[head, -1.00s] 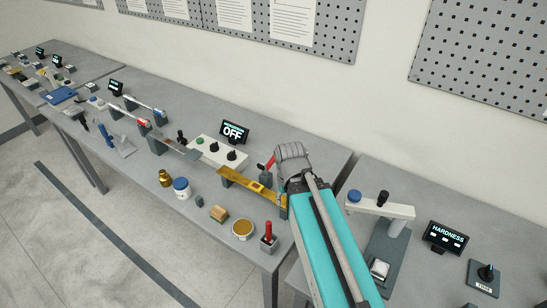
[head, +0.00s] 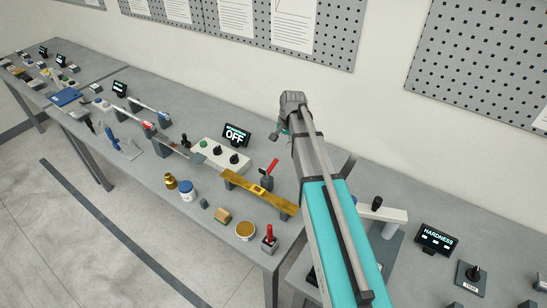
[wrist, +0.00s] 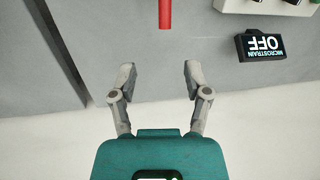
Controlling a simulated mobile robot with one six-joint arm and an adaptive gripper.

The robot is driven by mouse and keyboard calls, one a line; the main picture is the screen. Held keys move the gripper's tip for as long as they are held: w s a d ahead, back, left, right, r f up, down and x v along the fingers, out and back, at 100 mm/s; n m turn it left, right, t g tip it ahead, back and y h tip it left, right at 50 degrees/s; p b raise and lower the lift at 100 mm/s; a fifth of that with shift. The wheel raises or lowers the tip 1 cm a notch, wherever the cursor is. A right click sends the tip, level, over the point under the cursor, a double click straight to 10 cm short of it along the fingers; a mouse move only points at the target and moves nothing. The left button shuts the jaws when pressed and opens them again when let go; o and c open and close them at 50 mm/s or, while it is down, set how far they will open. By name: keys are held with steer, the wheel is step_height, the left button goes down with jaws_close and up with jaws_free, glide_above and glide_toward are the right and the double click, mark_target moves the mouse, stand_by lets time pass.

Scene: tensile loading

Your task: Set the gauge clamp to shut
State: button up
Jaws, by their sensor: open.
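The gauge clamp (head: 267,177) appears to be the small dark clamp with a red lever, at the brass-coloured strip (head: 245,187) on the middle bench. Its red lever leans up and to the right. A red handle (wrist: 165,14), which looks like this lever, shows at the top edge of the wrist view, with its far end cut off. My gripper (wrist: 160,78) is open and empty, with the handle ahead of its fingers and apart from them. In the head view my gripper (head: 284,129) is above the back of the bench; its fingers are mostly hidden.
A microstrain display (head: 236,135) reads OFF behind a white knob box (head: 220,155). A red-handled block (head: 270,239), a round tin (head: 245,231) and a blue-lidded jar (head: 187,190) stand at the front. The wall is close behind the bench.

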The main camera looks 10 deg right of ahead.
mark_target(277, 159)
steer(key=shift+w+d+r, duration=0.1)
steer(key=shift+w+r, duration=0.1)
steer(key=shift+w, duration=0.35)
steer(key=shift+f, duration=0.2)
steer(key=f+b, duration=0.4)
steer(key=w+a+f+b, duration=0.1)
steer(key=f+b, duration=0.3)
steer(key=b, duration=0.1)
steer(key=a+f+b, duration=0.1)
steer(key=f+b, duration=0.3)
steer(key=f, duration=0.1)
steer(key=shift+w+f+b, duration=0.1)
steer(key=shift+w+b, duration=0.2)
steer(key=shift+w, duration=0.05)
stand_by(0.5)
